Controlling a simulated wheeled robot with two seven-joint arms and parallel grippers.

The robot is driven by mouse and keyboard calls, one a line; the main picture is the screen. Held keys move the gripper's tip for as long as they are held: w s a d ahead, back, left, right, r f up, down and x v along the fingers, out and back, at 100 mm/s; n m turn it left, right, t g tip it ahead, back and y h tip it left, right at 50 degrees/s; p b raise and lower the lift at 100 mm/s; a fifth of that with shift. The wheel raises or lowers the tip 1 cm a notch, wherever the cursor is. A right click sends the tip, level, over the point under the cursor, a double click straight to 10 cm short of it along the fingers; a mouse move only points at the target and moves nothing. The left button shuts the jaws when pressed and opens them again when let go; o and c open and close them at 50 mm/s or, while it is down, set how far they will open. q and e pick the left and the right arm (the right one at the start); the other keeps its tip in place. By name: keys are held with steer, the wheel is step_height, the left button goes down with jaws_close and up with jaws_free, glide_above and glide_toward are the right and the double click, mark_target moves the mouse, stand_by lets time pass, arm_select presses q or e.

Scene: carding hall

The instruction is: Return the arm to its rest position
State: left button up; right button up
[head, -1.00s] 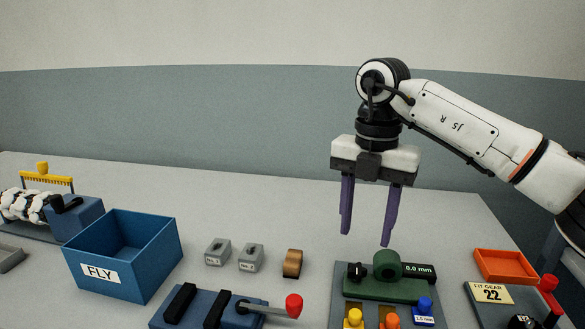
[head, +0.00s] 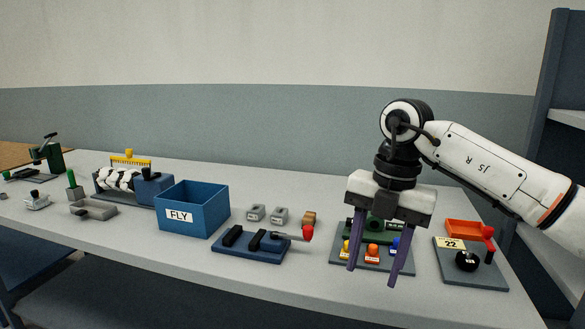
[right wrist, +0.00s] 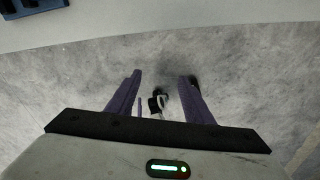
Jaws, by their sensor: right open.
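My right gripper (head: 372,277) is open and empty, with its two purple fingers pointing down. In the head view it hangs in front of the grey plate with the green gauge block (head: 385,226), hiding part of it. In the right wrist view the two fingers (right wrist: 160,85) stand apart with bare floor beneath them, and nothing is between them but a small dark and white shape far below. My right arm comes in from the right. My left gripper does not show.
On the table (head: 300,277) stand a blue FLY bin (head: 190,221), a blue lever fixture (head: 250,251), two grey blocks and a brown piece (head: 309,218). An orange tray (head: 466,229) and a plate marked 22 (head: 478,276) lie at right. A dark shelf unit (head: 545,150) rises at far right.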

steer(key=s+a+f+n+g+y, duration=0.2)
steer(key=s+a+f+y, duration=0.15)
steer(key=a, duration=0.55)
steer(key=s+a+f+n+g+y, duration=0.1)
steer(key=s+a+f+g+y, duration=0.15)
steer(key=a+f+y, duration=0.4)
steer(key=s+a+r+m+t+y, duration=0.3)
steer(key=a+r+m+t+y, duration=0.15)
steer(key=a+r+y, duration=0.35)
steer(key=w+d+f+m+t+h, duration=0.2)
steer(key=d+f+m+t+h, duration=0.3)
steer(key=d+f+m+t, duration=0.35)
steer(key=w+d+f+m+t+h, duration=0.3)
steer(key=d+f+m+t+h, duration=0.2)
steer(key=f+m+t, duration=0.55)
steer(key=s+d+f+m+g+h, duration=0.3)
steer(key=s+d+f+g, duration=0.2)
steer(key=s+f, duration=0.5)
steer(key=s+d+f+m+g+h, duration=0.3)
steer(key=s+d+f, duration=0.4)
steer(key=s+f, duration=0.3)
steer(key=shift+d+m+g+h, duration=0.25)
steer(key=shift+m+g, duration=0.4)
steer(key=shift+g, duration=0.45)
